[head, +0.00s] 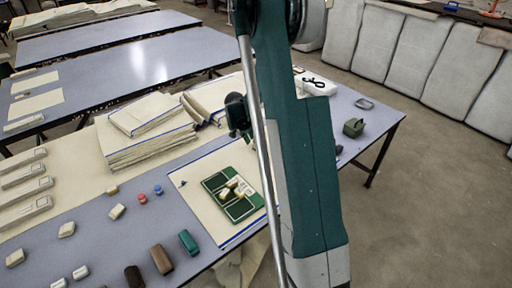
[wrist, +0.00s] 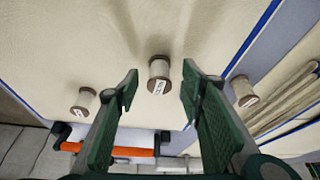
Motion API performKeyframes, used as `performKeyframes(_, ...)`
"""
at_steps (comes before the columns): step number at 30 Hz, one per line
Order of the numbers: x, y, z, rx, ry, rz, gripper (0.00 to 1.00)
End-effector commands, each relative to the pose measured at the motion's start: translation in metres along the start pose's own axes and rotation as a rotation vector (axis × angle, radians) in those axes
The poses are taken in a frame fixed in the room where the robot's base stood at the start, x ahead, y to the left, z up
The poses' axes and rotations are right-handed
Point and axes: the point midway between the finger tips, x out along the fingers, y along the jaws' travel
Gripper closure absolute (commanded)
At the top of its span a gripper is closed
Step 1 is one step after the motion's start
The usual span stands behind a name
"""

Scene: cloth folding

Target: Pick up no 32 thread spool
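One spool (wrist: 159,75) is in the middle, another spool (wrist: 84,103) at the left, and a third spool (wrist: 241,91) at the right. The label print is too small to read surely, so I cannot tell which is no 32. My gripper (wrist: 160,68) is open, its two green fingers apart, with nothing between them. The middle spool shows in line with the gap, beyond the fingertips. In the head view my arm hides the spools and gripper.
An orange bar with dark ends (wrist: 108,149) lies near the cloth's edge. In the head view, folded cloth stacks (head: 150,130), a green board (head: 234,194) with pale blocks, and a dark green object (head: 353,127) lie on the table (head: 180,215). Padded panels (head: 430,60) stand at the right.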

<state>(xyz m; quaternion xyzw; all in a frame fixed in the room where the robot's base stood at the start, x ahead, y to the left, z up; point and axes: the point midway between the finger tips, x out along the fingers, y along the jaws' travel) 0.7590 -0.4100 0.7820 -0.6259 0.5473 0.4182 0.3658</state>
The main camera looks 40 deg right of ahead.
Motion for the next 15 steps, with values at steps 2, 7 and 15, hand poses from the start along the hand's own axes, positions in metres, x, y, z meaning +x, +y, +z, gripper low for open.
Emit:
performKeyframes(2,0.01,0.0,0.0,0.0,0.0,0.0,0.61)
performKeyframes(7,0.019,0.0,0.0,0.0,0.0,0.0,0.61)
performKeyframes(15,0.018,0.001,0.0,0.0,0.0,0.0,0.61)
